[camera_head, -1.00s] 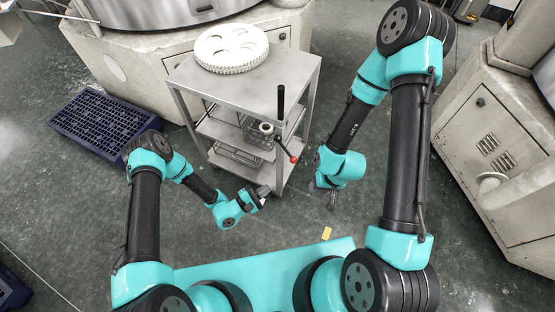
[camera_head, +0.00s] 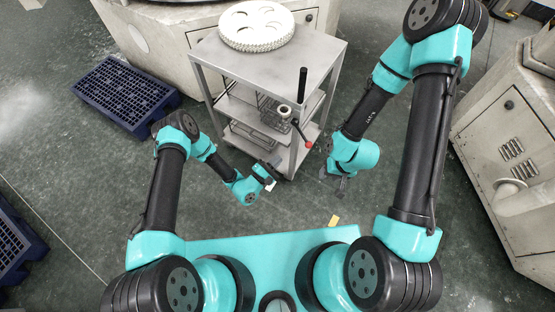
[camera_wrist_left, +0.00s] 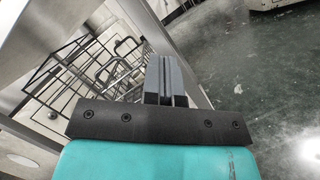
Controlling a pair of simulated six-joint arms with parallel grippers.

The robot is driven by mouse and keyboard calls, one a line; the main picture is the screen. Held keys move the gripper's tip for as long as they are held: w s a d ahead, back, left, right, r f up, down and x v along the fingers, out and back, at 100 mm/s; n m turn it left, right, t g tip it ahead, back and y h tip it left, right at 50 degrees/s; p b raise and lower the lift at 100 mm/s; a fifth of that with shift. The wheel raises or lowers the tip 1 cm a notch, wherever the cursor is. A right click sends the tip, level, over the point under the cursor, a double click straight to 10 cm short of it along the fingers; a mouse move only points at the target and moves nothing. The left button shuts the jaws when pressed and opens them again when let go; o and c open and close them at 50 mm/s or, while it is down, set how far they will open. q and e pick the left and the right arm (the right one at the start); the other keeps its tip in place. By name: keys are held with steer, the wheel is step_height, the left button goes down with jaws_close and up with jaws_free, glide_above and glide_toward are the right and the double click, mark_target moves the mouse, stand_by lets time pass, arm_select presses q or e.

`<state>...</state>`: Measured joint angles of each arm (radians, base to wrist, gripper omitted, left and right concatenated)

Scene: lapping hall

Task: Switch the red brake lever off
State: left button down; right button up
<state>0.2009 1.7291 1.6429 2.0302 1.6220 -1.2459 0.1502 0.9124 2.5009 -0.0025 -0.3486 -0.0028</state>
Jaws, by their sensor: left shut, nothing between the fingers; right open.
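The red brake lever (camera_head: 309,144) is a thin rod ending in a red ball, at the near right corner of a grey metal cart (camera_head: 270,62). It slants down and right from a pale round hub (camera_head: 285,112). My left gripper (camera_head: 275,181) is shut and empty, below and left of the red ball, close to the cart's near leg. Its shut fingers (camera_wrist_left: 166,80) also show in the left wrist view, in front of the cart's wire racks. The red lever is not visible there. My right gripper (camera_head: 338,184) is open and empty, right of and below the ball.
An upright black handle (camera_head: 302,84) rises beside the hub. A white toothed disc (camera_head: 256,25) lies on the cart top, and wire baskets (camera_head: 254,135) stand on its shelves. A blue pallet (camera_head: 124,92) lies at left. Floor between the grippers is open.

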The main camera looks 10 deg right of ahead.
arm_select(q)
steer(key=w+d+r, duration=0.4)
steer(key=d, duration=0.5)
steer(key=shift+w+r, duration=0.15)
steer(key=shift+w, duration=0.15)
